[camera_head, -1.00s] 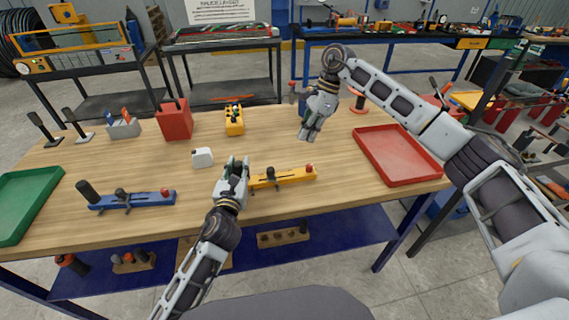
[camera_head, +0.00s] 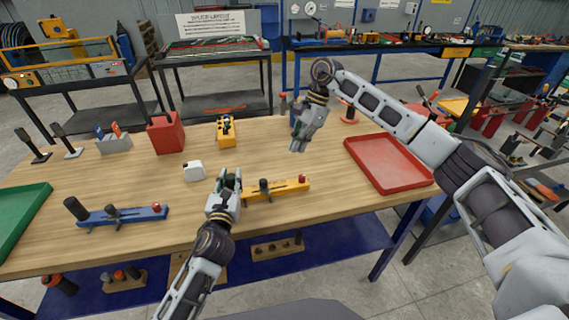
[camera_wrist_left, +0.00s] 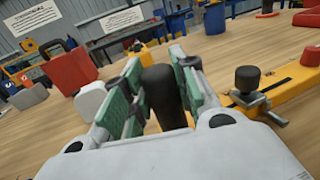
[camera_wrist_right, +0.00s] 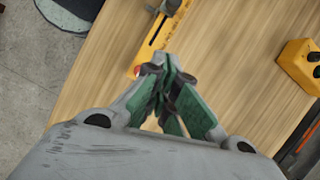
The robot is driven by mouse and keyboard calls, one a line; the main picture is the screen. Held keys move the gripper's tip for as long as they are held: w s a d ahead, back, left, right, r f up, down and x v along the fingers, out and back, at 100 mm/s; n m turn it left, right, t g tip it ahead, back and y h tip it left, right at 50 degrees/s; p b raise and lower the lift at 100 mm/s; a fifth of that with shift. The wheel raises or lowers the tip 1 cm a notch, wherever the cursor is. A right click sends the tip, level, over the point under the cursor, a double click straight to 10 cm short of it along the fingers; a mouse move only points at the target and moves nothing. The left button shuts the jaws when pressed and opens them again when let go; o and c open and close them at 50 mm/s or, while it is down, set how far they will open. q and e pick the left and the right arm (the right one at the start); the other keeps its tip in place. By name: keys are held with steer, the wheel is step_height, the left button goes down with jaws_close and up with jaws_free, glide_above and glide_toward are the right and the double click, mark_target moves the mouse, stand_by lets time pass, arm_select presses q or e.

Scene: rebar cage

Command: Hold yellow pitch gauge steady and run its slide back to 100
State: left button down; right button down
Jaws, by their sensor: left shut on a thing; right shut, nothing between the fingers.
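The yellow pitch gauge (camera_head: 290,188) lies flat on the wooden table near its front edge. Its slide with a black knob (camera_wrist_left: 248,79) sits on the bar, right of the left gripper. A red knob (camera_head: 302,179) marks its right end. My left gripper (camera_head: 231,174) is shut on the gauge's thick dark handle (camera_wrist_left: 163,95) at the left end. My right gripper (camera_head: 296,149) is shut and empty, above the table behind the gauge's right end. The right wrist view shows the gauge (camera_wrist_right: 163,38) beyond the closed fingertips (camera_wrist_right: 166,66). The scale marks are too small to read.
A blue gauge (camera_head: 125,215) lies to the left. A white block (camera_head: 194,171), yellow box (camera_head: 226,136) and red box (camera_head: 165,135) stand behind. A red tray (camera_head: 388,181) is right, a green tray (camera_head: 38,193) far left.

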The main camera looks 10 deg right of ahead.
mark_target(265, 191)
steer(key=x, duration=0.9)
steer(key=shift+f, duration=0.2)
steer(key=a, duration=0.2)
steer(key=shift+s+a+f, duration=0.2)
steer(key=shift+s+a, duration=0.15)
steer(key=shift+s, duration=0.05)
steer(key=shift+s+a, duration=0.25)
steer(key=shift+a, duration=0.45)
steer(key=shift+s+a, duration=0.15)
steer(key=shift+a, duration=1.85)
